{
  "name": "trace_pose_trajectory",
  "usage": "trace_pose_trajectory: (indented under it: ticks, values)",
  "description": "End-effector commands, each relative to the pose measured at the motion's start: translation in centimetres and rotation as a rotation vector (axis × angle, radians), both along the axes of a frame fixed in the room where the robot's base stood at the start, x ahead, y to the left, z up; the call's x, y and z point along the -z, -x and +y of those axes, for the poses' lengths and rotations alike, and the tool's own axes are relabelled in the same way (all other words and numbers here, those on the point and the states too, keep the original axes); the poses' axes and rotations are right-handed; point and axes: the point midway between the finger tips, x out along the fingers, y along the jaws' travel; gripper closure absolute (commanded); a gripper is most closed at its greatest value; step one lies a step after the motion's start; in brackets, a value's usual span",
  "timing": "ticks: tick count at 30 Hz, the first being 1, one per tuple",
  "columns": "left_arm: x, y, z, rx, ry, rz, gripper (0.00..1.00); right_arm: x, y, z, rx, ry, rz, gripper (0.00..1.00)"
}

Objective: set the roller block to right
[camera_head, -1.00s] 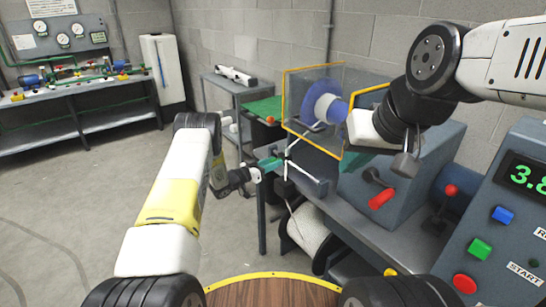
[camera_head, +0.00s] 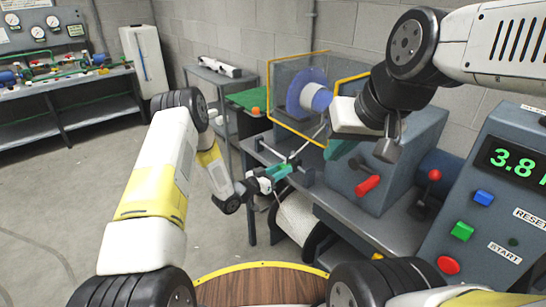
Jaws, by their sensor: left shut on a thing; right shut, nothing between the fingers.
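My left gripper (camera_head: 256,185) comes in low at the center left and is shut on a small teal piece (camera_head: 277,172). This piece looks like the roller block, but it is small and partly covered by the fingers. It is at the left end of the grey bench, beside a dark rail (camera_head: 305,173) and a thin white rod. I cannot tell whether it touches the rail.
A yellow-edged clear guard (camera_head: 297,85) surrounds a blue disc (camera_head: 304,90). A red-handled lever (camera_head: 368,185) and a red-knobbed lever (camera_head: 433,176) stand on the right. A button console (camera_head: 500,190) is at far right. A white roll (camera_head: 297,217) sits below the bench. Floor at left is clear.

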Motion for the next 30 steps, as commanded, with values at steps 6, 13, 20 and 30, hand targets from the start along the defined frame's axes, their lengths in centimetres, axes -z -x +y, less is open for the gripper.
trace_pose_trajectory:
  ticks: [6, 13, 20, 30]
  values:
    - [0.2, 0.4, -0.4, 0.010, 0.001, 0.005, 1.00, 0.0, 0.0, 0.0, 0.000, 0.000, 0.000, 1.00]
    - [0.1, 0.3, -0.3, 0.009, 0.002, 0.003, 0.47, 0.0, 0.0, 0.0, 0.000, 0.000, 0.000, 1.00]
    - [0.1, 0.3, -0.1, 0.006, 0.001, 0.003, 0.47, 0.0, 0.0, 0.0, 0.000, 0.000, 0.000, 1.00]
    - [0.1, 3.4, 3.9, 0.004, 0.001, 0.004, 0.47, 0.0, 0.0, 0.0, 0.000, 0.000, 0.000, 1.00]
